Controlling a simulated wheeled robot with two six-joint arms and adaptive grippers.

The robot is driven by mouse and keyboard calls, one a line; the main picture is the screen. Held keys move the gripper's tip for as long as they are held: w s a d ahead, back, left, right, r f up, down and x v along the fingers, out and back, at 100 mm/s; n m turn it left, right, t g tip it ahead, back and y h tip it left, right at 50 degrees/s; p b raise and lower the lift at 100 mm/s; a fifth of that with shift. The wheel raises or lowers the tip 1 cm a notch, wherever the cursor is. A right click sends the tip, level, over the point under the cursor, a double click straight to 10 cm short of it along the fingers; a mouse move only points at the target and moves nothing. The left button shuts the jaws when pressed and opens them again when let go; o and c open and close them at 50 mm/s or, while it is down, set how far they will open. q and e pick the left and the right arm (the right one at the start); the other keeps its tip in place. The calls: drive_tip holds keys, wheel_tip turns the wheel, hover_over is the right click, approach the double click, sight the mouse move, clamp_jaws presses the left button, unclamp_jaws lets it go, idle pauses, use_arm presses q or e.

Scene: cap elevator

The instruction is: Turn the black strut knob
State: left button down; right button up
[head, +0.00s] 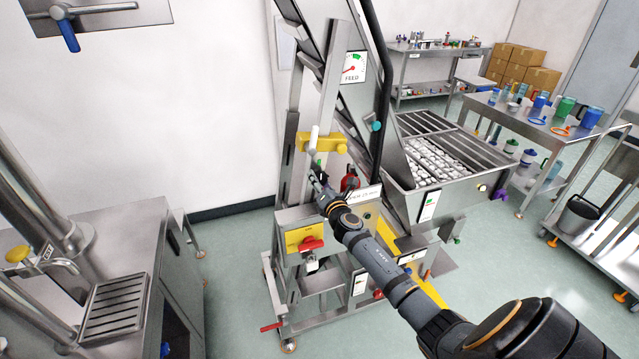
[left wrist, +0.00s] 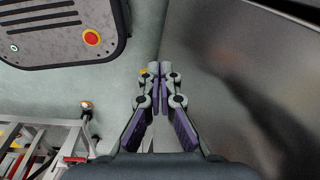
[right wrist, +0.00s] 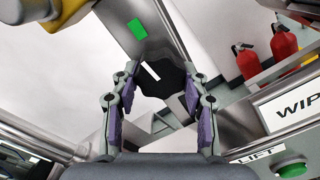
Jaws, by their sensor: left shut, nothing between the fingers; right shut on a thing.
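The black strut knob (right wrist: 162,80) shows in the right wrist view with a slanted white mark on its face. It sits on the grey metal strut, below a green rectangle (right wrist: 137,28). My right gripper (right wrist: 160,84) is shut on the knob, one finger on each side. In the head view my right gripper (head: 317,180) is at the machine's strut, below a yellow bracket (head: 322,143), and the knob is mostly hidden there. My left gripper (left wrist: 160,70) is shut and empty in the left wrist view, away from the machine.
A green LIFT button (right wrist: 292,169) and a white label (right wrist: 290,103) are right of my right gripper. A red knob on a yellow plate (head: 305,240) is below it. A hopper (head: 440,150) stands to the right. A steel bench (head: 115,240) is at left, with open floor between.

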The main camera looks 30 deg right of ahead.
drive_tip(key=shift+m, duration=0.6)
drive_tip(key=o, duration=1.1)
drive_tip(key=shift+o, duration=0.2)
drive_tip(key=v, duration=1.2)
